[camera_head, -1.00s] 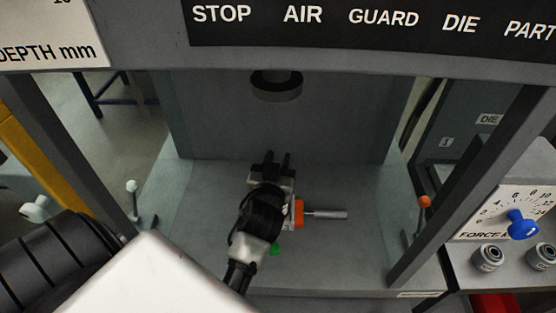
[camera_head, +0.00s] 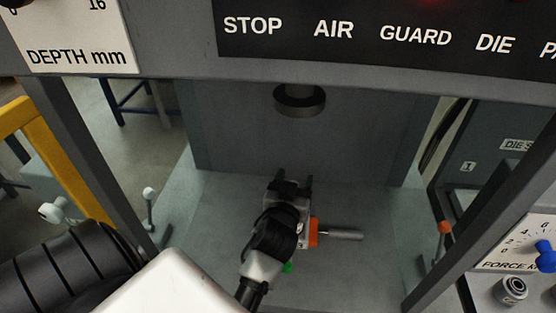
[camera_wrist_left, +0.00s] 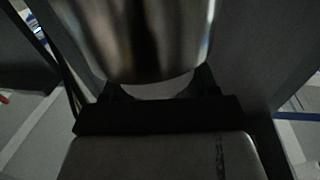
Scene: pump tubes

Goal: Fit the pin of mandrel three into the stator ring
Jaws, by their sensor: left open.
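My left gripper (camera_head: 291,184) is inside the press frame, low over the grey floor of the bay, fingers pointing to the back, open. An orange block with a bare metal rod (camera_head: 345,234) shows just right of its wrist. I cannot tell whether this is mandrel three. A dark ring (camera_head: 300,101) hangs under the ram at the back, above and apart from the gripper. I cannot tell whether it is the stator ring. In the left wrist view a large shiny metal cylinder (camera_wrist_left: 140,35) fills the top, close beyond the dark gripper body. My right gripper is not in view.
Grey posts (camera_head: 95,165) stand at both sides of the bay. A white-knobbed lever (camera_head: 149,195) is at left and an orange-knobbed one (camera_head: 445,229) at right. A small green part (camera_head: 288,267) shows beside my wrist. The bay floor (camera_head: 375,275) is clear at right.

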